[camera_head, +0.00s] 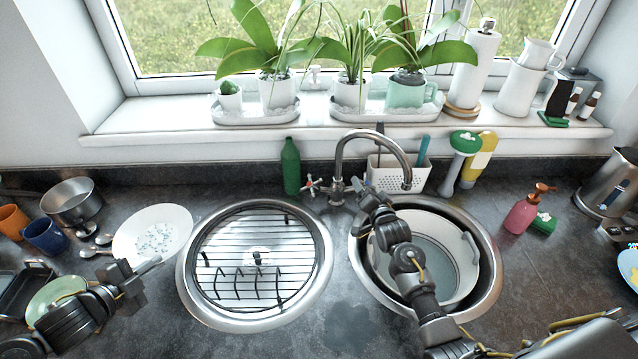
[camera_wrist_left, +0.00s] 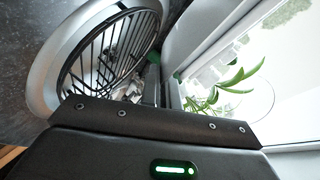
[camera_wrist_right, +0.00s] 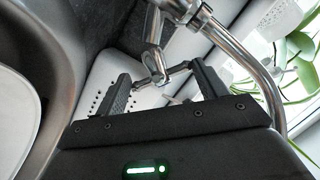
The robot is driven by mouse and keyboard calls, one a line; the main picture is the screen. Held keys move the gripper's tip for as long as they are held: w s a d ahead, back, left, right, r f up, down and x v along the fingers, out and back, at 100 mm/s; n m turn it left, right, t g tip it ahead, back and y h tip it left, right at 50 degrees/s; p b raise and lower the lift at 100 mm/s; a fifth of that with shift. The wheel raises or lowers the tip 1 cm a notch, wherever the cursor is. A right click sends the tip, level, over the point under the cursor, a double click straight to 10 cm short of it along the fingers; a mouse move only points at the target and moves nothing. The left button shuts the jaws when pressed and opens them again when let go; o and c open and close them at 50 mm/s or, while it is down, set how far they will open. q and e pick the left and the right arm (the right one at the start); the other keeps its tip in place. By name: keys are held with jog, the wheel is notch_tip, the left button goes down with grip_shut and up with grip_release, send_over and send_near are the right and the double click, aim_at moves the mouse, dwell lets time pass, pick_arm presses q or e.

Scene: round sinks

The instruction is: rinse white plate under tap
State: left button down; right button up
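The white plate (camera_head: 175,222), with a speckled bluish centre, lies on the counter left of the sinks. My left gripper (camera_head: 150,266) is just in front of the plate's near edge, pointing right; its fingers are close together with nothing visible between them in the left wrist view (camera_wrist_left: 161,90). The chrome tap (camera_head: 340,160) stands between the sinks, its spout arching over the right one. My right gripper (camera_head: 368,200) is at the tap's right side. In the right wrist view its fingers (camera_wrist_right: 163,85) are spread, with a chrome tap handle (camera_wrist_right: 153,60) between them. No running water shows.
The left round sink (camera_head: 190,285) holds a wire rack (camera_head: 225,245). The right sink (camera_head: 488,290) holds a white basin (camera_head: 462,275). A green bottle (camera_head: 290,168) and white caddy (camera_head: 415,180) stand behind. A pot (camera_head: 72,200) and cups are far left.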

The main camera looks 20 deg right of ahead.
jog(key=o, duration=0.4)
jog(key=shift+w+r, duration=0.1)
jog(key=s+b, duration=0.1)
jog(key=s, duration=0.6)
jog(key=s+r+b, duration=0.1)
jog(key=s, duration=0.2)
jog(key=shift+s+a+b, duration=0.3)
jog(key=shift+a, duration=0.05)
pick_arm(q)
jog(key=shift+f, duration=1.35)
pick_arm(e)
jog(key=shift+s+r, duration=0.15)
jog(key=shift+s, duration=0.5)
